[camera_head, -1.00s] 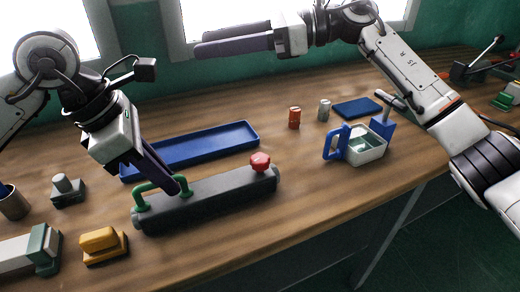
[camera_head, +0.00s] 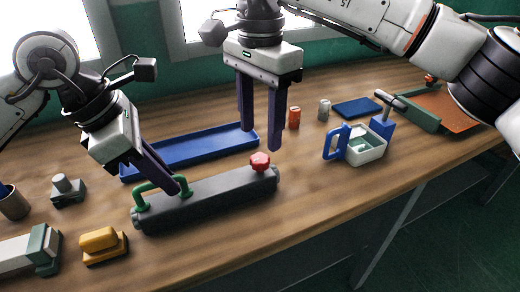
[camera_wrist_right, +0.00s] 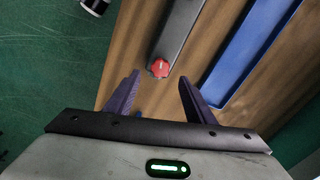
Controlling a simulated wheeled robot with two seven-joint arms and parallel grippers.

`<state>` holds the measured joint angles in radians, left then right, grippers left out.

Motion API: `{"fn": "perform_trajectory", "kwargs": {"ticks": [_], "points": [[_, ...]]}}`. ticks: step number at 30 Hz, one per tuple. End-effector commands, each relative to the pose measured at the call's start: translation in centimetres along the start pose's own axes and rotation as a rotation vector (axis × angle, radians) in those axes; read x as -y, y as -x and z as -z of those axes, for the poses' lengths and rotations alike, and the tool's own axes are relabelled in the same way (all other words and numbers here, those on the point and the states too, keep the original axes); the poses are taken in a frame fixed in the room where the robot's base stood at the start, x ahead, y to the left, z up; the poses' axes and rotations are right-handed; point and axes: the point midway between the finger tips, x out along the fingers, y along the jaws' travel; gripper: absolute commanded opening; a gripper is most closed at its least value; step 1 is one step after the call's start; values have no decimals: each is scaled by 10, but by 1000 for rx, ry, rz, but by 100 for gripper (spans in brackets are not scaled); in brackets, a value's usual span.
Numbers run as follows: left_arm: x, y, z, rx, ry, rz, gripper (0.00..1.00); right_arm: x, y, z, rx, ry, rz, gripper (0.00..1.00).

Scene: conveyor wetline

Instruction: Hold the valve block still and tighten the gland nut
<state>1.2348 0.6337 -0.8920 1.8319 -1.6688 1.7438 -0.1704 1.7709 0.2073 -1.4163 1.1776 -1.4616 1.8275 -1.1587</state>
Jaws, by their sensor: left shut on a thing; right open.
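The valve block is a long dark grey body (camera_head: 215,199) lying on the wooden table, with a green handle (camera_head: 155,187) at its left end. The gland nut (camera_head: 260,161) is a red knob on top of its right end. My left gripper (camera_head: 178,188) is shut on the green handle; its fingertips are partly hidden. My right gripper (camera_head: 261,143) is open and empty, fingers pointing down, above and near the red nut. In the right wrist view the red nut (camera_wrist_right: 160,68) shows ahead of the open fingers, apart from them, at the end of the grey block (camera_wrist_right: 180,35).
A blue tray (camera_head: 195,152) lies behind the block. A red-orange cylinder (camera_head: 294,117) and a grey cylinder (camera_head: 324,110) stand to the right. A white container with blue handle (camera_head: 364,152) stands further right. A yellow block (camera_head: 99,240) lies front left.

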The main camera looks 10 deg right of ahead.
Motion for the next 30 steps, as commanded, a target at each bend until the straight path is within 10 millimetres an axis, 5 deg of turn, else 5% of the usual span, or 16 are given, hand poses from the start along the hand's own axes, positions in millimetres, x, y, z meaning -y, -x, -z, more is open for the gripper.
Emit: {"fn": "perform_trajectory", "kwargs": {"ticks": [9, 22, 30], "points": [[0, 1, -1, 2, -1, -1, 0, 0, -51, 0, 1, 0, 0, 49], [0, 1, -1, 2, 0, -1, 0, 0, -61, 0, 2, -1, 2, 49], [0, 1, -1, 2, 0, -1, 0, 0, -60, 0, 2, -1, 2, 8]]}}
